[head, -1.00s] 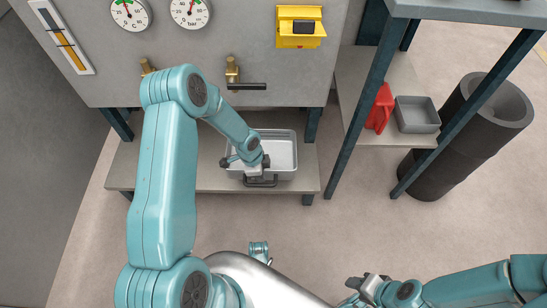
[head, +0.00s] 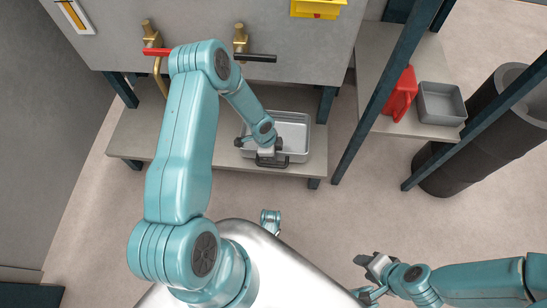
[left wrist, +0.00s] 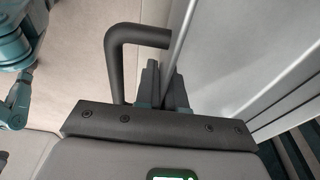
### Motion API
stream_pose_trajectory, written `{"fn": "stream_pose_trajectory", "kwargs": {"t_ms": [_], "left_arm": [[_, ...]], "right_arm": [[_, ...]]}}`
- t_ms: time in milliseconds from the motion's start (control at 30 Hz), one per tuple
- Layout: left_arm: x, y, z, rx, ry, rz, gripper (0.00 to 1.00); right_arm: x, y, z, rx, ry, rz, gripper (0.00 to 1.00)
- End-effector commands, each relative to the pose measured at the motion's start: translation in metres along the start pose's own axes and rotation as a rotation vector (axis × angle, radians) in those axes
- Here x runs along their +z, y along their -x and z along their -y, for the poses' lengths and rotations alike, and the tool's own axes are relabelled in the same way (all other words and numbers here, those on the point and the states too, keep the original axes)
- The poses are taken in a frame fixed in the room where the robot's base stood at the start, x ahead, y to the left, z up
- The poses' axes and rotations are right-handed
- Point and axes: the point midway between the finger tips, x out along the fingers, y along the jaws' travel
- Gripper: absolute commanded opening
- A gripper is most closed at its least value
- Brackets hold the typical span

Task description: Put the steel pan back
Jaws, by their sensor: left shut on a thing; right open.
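The steel pan (head: 293,130) is a shallow grey rectangular tray on the low shelf (head: 195,150) under the grey panel. Its dark handle (head: 272,162) faces me, near the shelf's front edge. In the left wrist view, the dark handle (left wrist: 113,55) rises beside the shut fingers (left wrist: 163,88), and the pan's grey wall (left wrist: 235,65) lies to the right. The wrist partly hides the pan's near side. My right gripper (head: 368,268) is open and empty over the floor at lower right.
Brass valves with a red lever (head: 157,52) and a black lever (head: 258,57) jut from the panel above my left arm. A rack at right holds a red container (head: 401,94) and a grey bin (head: 440,103). A dark cylinder (head: 483,133) stands beyond. The floor between is clear.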

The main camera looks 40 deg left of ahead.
Motion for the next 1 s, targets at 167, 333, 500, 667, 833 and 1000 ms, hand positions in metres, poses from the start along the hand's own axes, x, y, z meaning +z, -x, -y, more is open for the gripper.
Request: {"fn": "stream_pose_trajectory", "kwargs": {"t_ms": [167, 333, 500, 667, 833, 1000], "left_arm": [[0.003, -0.023, 0.002, -0.002, 0.001, 0.000, 0.00], [0.002, -0.021, 0.003, -0.002, 0.001, 0.000, 0.00], [0.002, -0.025, 0.004, 0.000, 0.001, 0.000, 0.15], [0.002, -0.024, 0.003, 0.000, 0.001, 0.000, 0.34], [0.002, -0.024, 0.003, 0.000, 0.001, 0.000, 0.34], [0.001, -0.006, 0.004, -0.001, 0.002, 0.000, 0.34]], "right_arm": [[-0.003, -0.010, -0.005, 0.001, -0.007, -0.006, 0.47], [-0.003, -0.008, -0.004, 0.001, -0.007, -0.006, 0.47], [-0.003, -0.011, -0.006, 0.001, -0.008, -0.009, 0.47], [-0.003, -0.011, -0.006, 0.001, -0.007, -0.009, 0.47], [-0.003, -0.010, -0.005, 0.001, -0.007, -0.008, 0.47], [-0.001, 0.000, -0.001, 0.000, -0.003, -0.002, 0.47]]}}
